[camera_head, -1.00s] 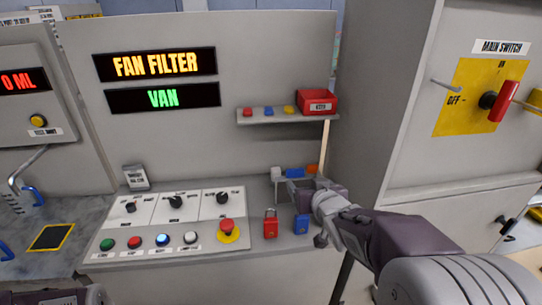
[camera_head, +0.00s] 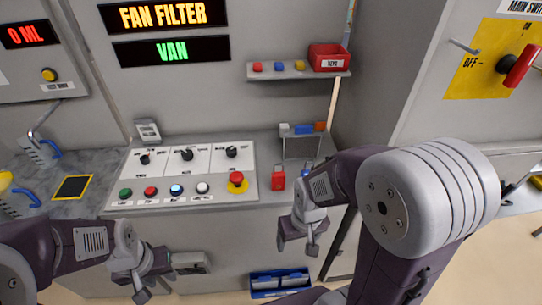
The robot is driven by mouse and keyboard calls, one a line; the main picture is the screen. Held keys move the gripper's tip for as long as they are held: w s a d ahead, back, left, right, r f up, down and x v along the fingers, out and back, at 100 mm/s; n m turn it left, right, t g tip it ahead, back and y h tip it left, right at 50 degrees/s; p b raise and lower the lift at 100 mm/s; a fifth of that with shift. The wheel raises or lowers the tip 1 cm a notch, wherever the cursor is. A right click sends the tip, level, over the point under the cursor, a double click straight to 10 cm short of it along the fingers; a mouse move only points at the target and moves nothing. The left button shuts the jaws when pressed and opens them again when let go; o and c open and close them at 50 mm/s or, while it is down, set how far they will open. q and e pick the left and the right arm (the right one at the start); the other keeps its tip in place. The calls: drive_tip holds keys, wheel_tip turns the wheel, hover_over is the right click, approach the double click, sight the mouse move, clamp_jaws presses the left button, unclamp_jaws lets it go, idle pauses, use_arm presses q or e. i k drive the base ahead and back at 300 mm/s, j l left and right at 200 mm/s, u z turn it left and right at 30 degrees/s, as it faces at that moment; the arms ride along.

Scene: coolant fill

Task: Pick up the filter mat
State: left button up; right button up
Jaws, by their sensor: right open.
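I cannot pick out the filter mat for certain in this view. A blue bin (camera_head: 280,283) with pale contents stands low below the console's front, and its contents are too small to tell. My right gripper (camera_head: 298,248) is open and empty, pointing down in front of the console's front face, above the bin. My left gripper (camera_head: 152,283) hangs in front of the console at the lower left, and nothing shows held in it. Its jaw gap is not clear.
The console (camera_head: 185,172) carries knobs, buttons and a red emergency stop (camera_head: 237,180). A red padlock (camera_head: 278,178) sits at its right edge. A shelf (camera_head: 300,75) holds a red keys box (camera_head: 328,57). A black yellow-edged square (camera_head: 73,187) lies on the left counter.

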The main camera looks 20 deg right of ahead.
sight(298, 279)
drive_tip(key=k+z, duration=0.3)
drive_tip(key=z, duration=0.15)
drive_tip(key=k+l+z, duration=0.15)
drive_tip(key=z, duration=0.25)
drive_tip(key=k, duration=0.1)
